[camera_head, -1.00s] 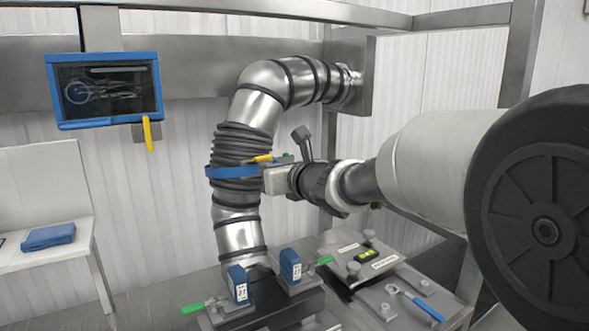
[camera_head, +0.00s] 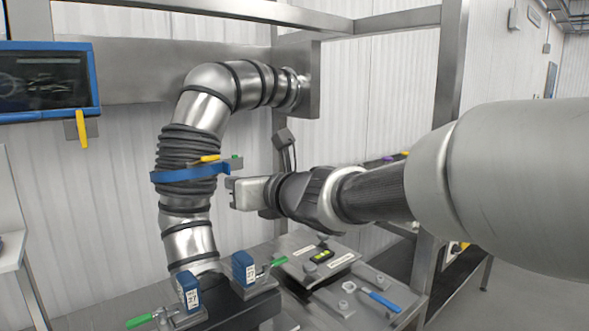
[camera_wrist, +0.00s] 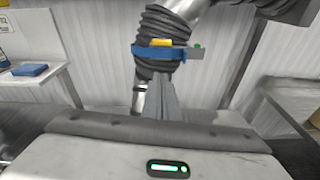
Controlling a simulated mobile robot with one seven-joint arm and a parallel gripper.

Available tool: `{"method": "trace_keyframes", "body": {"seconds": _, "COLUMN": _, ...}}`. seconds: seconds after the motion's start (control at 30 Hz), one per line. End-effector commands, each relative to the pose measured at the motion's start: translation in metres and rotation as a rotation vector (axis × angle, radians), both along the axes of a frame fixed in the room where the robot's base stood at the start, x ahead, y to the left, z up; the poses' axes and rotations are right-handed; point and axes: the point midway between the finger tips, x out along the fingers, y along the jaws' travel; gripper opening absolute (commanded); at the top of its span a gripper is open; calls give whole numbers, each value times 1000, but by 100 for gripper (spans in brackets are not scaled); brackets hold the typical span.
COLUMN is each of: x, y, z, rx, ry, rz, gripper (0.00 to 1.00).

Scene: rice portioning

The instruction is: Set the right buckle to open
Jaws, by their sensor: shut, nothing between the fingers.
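Two buckles with green handles sit on the bench at the foot of the steel pipe. The right buckle's green handle (camera_head: 279,262) points right, beside a blue block (camera_head: 243,268). The left buckle's green handle (camera_head: 140,321) points left, beside another blue block (camera_head: 187,291). I cannot tell whether either latch is open or closed. My gripper (camera_head: 231,190) is shut and empty, above the right buckle and just right of the black ribbed hose. In the wrist view, its closed fingers (camera_wrist: 163,98) point towards the hose; neither buckle can be made out there.
A blue strap (camera_head: 184,174) with a yellow lever circles the hose (camera_head: 188,146), close to my gripper. A steel plate with a blue handle (camera_head: 380,301) lies at the bench's right. A blue-framed screen (camera_head: 45,85) hangs at left. A steel post (camera_head: 447,90) stands behind my arm.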

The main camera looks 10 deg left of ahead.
Motion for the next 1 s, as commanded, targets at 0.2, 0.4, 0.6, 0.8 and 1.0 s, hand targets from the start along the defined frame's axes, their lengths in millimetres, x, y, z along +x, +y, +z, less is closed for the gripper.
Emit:
{"method": "trace_keyframes", "body": {"seconds": 0.2, "x": -1, "y": -1, "z": 31, "rx": 379, "ry": 441, "rz": -94, "gripper": 0}}
{"method": "trace_keyframes", "body": {"seconds": 0.4, "x": -3, "y": -2, "z": 55, "rx": 824, "ry": 958, "rz": -204, "gripper": 0}}
{"method": "trace_keyframes", "body": {"seconds": 0.6, "x": -5, "y": -3, "z": 79, "rx": 1268, "ry": 1476, "rz": -315, "gripper": 0}}
{"method": "trace_keyframes", "body": {"seconds": 0.8, "x": -6, "y": -5, "z": 99, "rx": 1672, "ry": 1944, "rz": -416, "gripper": 0}}
{"method": "trace_keyframes", "body": {"seconds": 1.0, "x": -6, "y": -6, "z": 108, "rx": 1907, "ry": 2215, "rz": -473, "gripper": 0}}
